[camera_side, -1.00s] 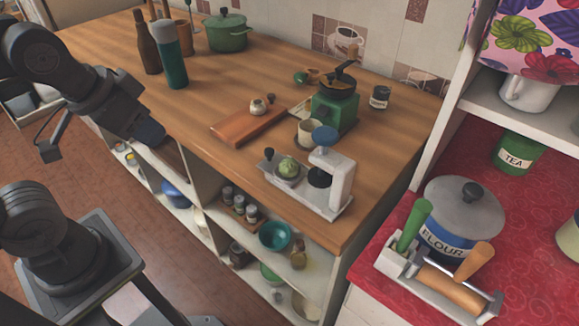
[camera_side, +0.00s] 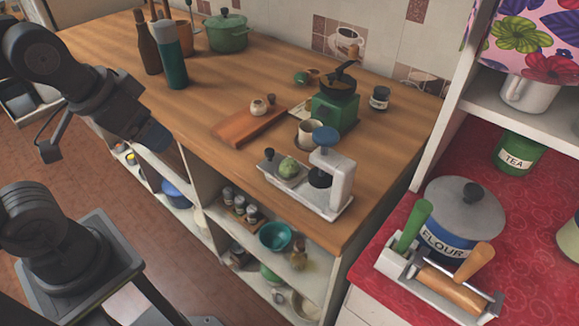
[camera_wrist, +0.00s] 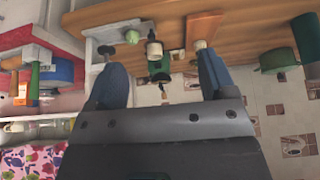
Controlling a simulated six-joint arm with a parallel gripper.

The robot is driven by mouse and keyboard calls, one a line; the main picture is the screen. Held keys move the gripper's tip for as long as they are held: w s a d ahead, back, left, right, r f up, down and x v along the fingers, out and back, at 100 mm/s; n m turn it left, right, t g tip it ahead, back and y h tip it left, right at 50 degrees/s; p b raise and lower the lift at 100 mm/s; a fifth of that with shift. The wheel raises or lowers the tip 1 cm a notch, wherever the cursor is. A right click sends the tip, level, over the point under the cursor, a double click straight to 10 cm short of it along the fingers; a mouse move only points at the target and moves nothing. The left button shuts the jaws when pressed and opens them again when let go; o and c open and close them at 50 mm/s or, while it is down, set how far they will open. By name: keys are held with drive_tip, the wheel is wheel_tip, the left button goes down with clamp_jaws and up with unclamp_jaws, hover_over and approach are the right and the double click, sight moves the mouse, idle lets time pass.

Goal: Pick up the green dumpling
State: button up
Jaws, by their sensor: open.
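The green dumpling (camera_side: 288,167) is a small, round, ridged thing on the white press-like stand (camera_side: 340,196) near the counter's front edge in the side view. It also shows in the wrist view (camera_wrist: 104,14), small, near the top edge. My gripper (camera_side: 166,146) is off the counter's front edge at the left, well apart from the dumpling. In the wrist view its two blue fingers are spread wide, with nothing held between their tips (camera_wrist: 161,75).
Behind the stand are a beige cup (camera_side: 309,133) and a green grinder (camera_side: 336,108). A tall green bottle (camera_side: 171,58) stands farther left. The counter's front left is clear.

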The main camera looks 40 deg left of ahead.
drive_tip(key=shift+r, duration=0.1)
drive_tip(key=m+g, duration=0.6)
drive_tip(key=m, duration=0.1)
hover_over(289, 162)
wheel_tip(289, 162, down, 4)
wheel_tip(289, 162, down, 14)
drive_tip(key=shift+r, duration=0.2)
drive_tip(key=c, duration=0.7)
